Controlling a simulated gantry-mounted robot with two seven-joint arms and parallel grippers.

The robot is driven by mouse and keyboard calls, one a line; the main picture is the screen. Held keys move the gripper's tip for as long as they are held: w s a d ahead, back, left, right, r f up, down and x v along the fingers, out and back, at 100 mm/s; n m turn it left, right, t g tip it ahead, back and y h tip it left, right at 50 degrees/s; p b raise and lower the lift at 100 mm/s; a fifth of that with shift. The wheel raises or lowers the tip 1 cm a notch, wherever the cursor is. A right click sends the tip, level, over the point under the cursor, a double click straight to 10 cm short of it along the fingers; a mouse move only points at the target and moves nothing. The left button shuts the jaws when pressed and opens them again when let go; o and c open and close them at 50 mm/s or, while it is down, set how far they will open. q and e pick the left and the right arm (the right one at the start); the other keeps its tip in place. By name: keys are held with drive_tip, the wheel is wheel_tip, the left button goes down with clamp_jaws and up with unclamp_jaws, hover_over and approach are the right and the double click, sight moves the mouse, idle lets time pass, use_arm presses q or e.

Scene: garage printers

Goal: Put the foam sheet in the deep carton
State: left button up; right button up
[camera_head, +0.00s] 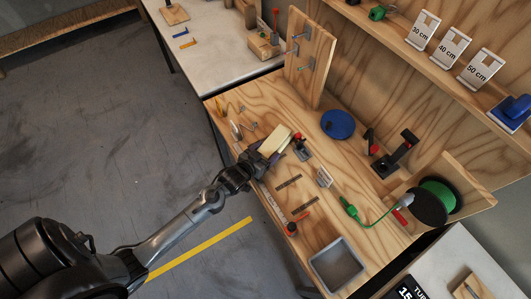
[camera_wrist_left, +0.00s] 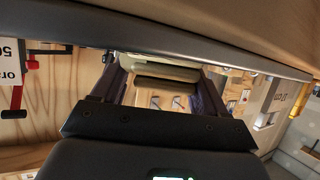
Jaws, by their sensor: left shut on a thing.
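My left gripper (camera_head: 259,158) reaches in from the lower left over the front edge of the wooden workbench. It is shut on a pale cream piece, which looks like the foam sheet (camera_head: 276,141). In the left wrist view, the cream piece (camera_wrist_left: 160,70) sits between the two dark purple fingers of my left gripper (camera_wrist_left: 160,88). I cannot pick out a deep carton for certain. A grey open-topped bin (camera_head: 313,263) stands at the near end of the bench. My right gripper is not in view.
Small tools and a grey-red clamp-like item (camera_head: 302,149) lie around the gripper. A blue disc (camera_head: 338,124), a green spool (camera_head: 437,196) and an upright wooden board (camera_head: 312,60) stand farther back. A broad band crosses the top of the wrist view.

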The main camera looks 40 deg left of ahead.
use_arm(q)
drive_tip(key=shift+f, duration=0.1)
drive_tip(key=o, duration=1.1)
drive_tip(key=shift+s+r, duration=0.2)
drive_tip(key=shift+s, duration=0.05)
drive_tip(key=s+d+r+g, duration=0.2)
drive_tip(key=s, duration=0.5)
drive_tip(key=s+d+r+m+g+p, duration=0.1)
drive_tip(key=s+d+r+g, duration=0.1)
drive_tip(key=s, duration=0.6)
drive_tip(key=shift+s+d+r+g+h+p, duration=0.3)
drive_tip(key=shift+d+r+g+h, duration=0.15)
drive_tip(key=shift+d, duration=0.4)
drive_tip(key=s+d+r+g, duration=0.1)
drive_tip(key=s, duration=0.2)
drive_tip(key=s+d+r+m+g, duration=0.1)
drive_tip(key=s+g, duration=0.1)
drive_tip(key=s+d+r+g, duration=0.1)
drive_tip(key=s+g, duration=0.1)
drive_tip(key=s, duration=0.1)
drive_tip(key=shift+s+d+m, duration=0.1)
drive_tip(key=shift+s+m, duration=0.2)
drive_tip(key=shift+s, duration=0.05)
